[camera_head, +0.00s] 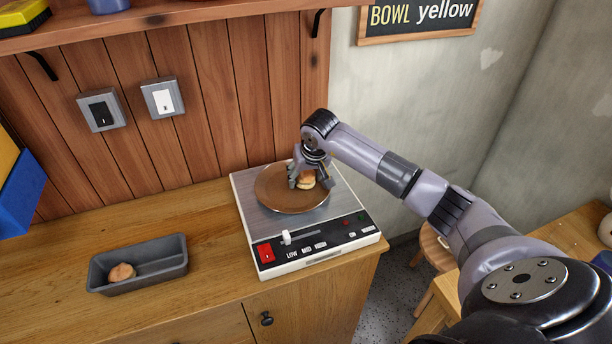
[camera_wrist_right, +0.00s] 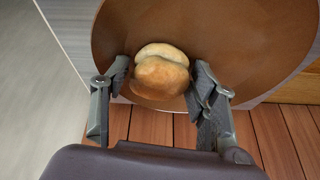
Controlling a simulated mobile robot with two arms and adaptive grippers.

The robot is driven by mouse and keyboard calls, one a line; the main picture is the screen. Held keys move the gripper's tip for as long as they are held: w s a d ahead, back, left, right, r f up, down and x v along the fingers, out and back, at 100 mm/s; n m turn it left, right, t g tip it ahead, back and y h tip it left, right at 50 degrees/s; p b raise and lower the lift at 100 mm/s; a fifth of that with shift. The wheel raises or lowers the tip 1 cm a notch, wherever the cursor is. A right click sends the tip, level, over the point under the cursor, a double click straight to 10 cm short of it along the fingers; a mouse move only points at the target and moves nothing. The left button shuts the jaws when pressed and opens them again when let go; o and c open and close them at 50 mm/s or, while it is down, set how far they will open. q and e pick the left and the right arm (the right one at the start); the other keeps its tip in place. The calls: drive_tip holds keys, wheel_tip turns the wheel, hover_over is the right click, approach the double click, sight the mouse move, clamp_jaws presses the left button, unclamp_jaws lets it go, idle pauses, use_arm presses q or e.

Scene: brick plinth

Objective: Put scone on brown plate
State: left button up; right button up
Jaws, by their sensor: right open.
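A brown plate (camera_head: 277,201) lies on the hotplate appliance on the wooden counter. One golden scone (camera_head: 307,181) is on the plate, toward its right side. My right gripper (camera_head: 309,184) is at that scone, with a finger on either side. In the right wrist view the scone (camera_wrist_right: 160,72) sits on the brown plate (camera_wrist_right: 232,45) between the open fingers of the gripper (camera_wrist_right: 163,88), with gaps beside it. Another round bun-like piece (camera_head: 122,272) lies in a grey loaf tin at the left. My left gripper does not show.
The hotplate appliance (camera_head: 330,238) has a red switch and a slider at its front. The grey tin (camera_head: 165,268) stands on the counter (camera_head: 213,214) to its left, with bare counter between. A shelf (camera_head: 190,14) runs above, and two switches are on the wall.

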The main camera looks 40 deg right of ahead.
drive_tip(key=shift+r, duration=0.55)
drive_tip(key=b+v, duration=0.2)
drive_tip(key=v, duration=0.9)
drive_tip(key=shift+s, duration=0.2)
